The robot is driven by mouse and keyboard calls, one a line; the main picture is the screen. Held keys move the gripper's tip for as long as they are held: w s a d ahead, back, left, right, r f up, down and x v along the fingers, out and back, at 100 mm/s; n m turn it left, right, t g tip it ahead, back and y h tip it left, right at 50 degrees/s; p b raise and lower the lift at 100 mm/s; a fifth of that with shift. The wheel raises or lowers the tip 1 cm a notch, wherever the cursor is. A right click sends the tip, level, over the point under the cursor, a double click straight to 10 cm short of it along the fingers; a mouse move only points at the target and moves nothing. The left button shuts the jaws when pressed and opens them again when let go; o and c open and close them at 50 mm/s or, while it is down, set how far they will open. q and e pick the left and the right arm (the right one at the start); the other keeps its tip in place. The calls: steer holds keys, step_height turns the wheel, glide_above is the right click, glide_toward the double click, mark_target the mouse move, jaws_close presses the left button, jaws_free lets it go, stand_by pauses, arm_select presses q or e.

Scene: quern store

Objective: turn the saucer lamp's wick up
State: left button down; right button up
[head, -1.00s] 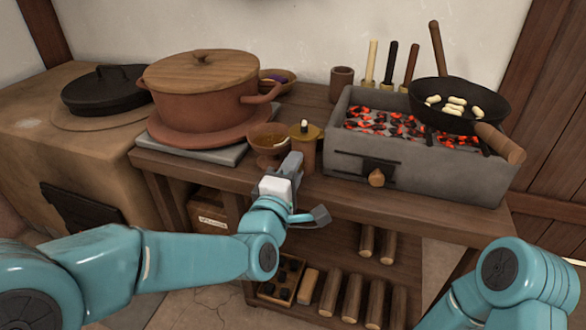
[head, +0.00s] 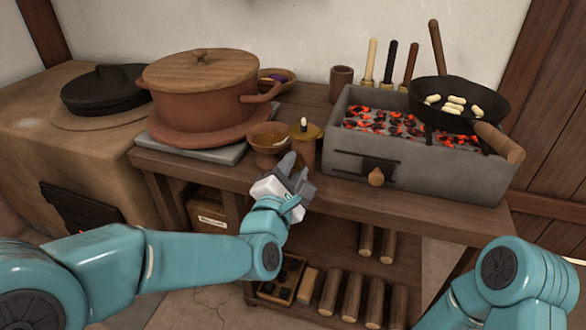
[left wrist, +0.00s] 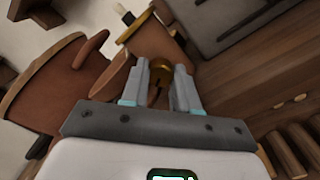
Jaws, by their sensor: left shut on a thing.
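The saucer lamp (head: 305,150) stands upright at the table's front edge, a brown cylinder with a brass saucer top and a pale wick (head: 304,121) sticking up. In the left wrist view the lamp (left wrist: 150,43) lies beyond my fingers, with its wick (left wrist: 124,13) at upper left. A round brass knob (left wrist: 160,64) on its side sits between my fingertips. My left gripper (head: 296,169) is shut on this knob; it also shows in the left wrist view (left wrist: 161,76). In the head view the gripper hides the knob. My right gripper is out of view.
A footed clay bowl (head: 268,150) stands close left of the lamp, before a large lidded pot (head: 205,105). A brazier (head: 345,150) of glowing coals with a frying pan (head: 460,120) stands right of it. Logs (head: 352,298) lie on the shelf below.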

arm_select(q)
steer(key=shift+r, duration=0.15)
steer(key=c, duration=0.8)
jaws_free()
steer(key=shift+c, duration=0.2)
